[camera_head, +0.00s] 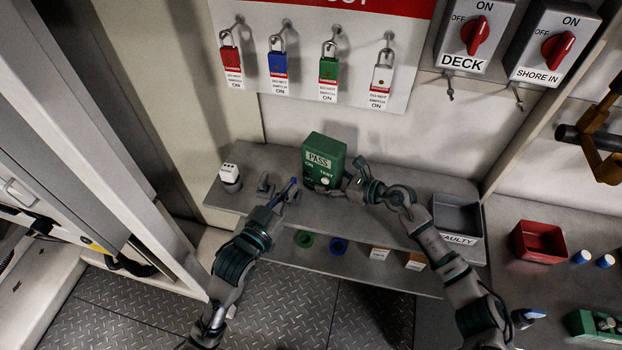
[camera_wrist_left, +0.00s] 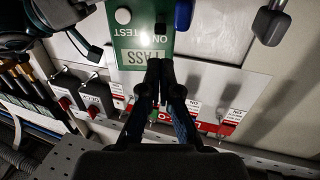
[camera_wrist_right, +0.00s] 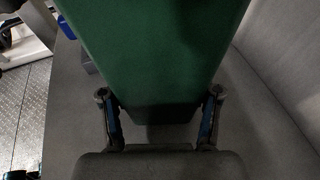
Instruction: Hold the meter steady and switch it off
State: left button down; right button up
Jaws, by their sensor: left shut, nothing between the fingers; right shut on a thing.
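The meter (camera_head: 323,155) is a green box standing on the grey shelf, with a PASS display, ON lettering and a white TEST button. It shows inverted in the left wrist view (camera_wrist_left: 128,46). My right gripper (camera_head: 347,187) is shut on the meter from its right side; in the right wrist view the green body (camera_wrist_right: 150,50) stands between the two fingers. My left gripper (camera_head: 290,185) is shut and empty, just left of the meter. In the left wrist view its closed fingertips (camera_wrist_left: 160,62) overlap the meter's face near the ON lettering; I cannot tell whether they touch.
A grey FAULTY bin (camera_head: 458,216) and a red bin (camera_head: 538,241) sit to the right. A white-topped grey object (camera_head: 230,178) stands at the shelf's left end. Rings and small boxes lie on the lower shelf. Padlocks (camera_head: 328,70) hang on the back panel beside DECK and SHORE IN switches.

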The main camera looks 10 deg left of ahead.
aim_at(305, 175)
pick_arm(q)
jog(key=shift+x, duration=3.4)
pick_arm(e)
jog(key=shift+f, duration=0.15)
pick_arm(q)
jog(key=shift+f, duration=0.85)
jog(key=shift+s+d+f, duration=0.15)
jog(key=shift+s+f, duration=0.05)
jog(key=shift+f, duration=0.6)
pick_arm(e)
jog(key=shift+s+r, duration=0.2)
jog(key=shift+s, duration=0.05)
jog(key=shift+w, duration=0.1)
pick_arm(q)
jog(key=shift+s+f, duration=0.1)
jog(key=shift+s, duration=0.35)
pick_arm(e)
jog(key=shift+w+d+f, duration=0.1)
pick_arm(q)
jog(key=shift+s+a+r, duration=0.2)
jog(key=shift+s+a, duration=0.1)
jog(key=shift+s, duration=0.45)
jog(key=shift+s+a+r, duration=0.15)
jog(key=shift+s+a, duration=0.15)
jog(key=shift+s, duration=0.45)
jog(key=shift+s+a+r, duration=0.2)
jog(key=shift+s+a, duration=0.1)
jog(key=shift+s, duration=0.45)
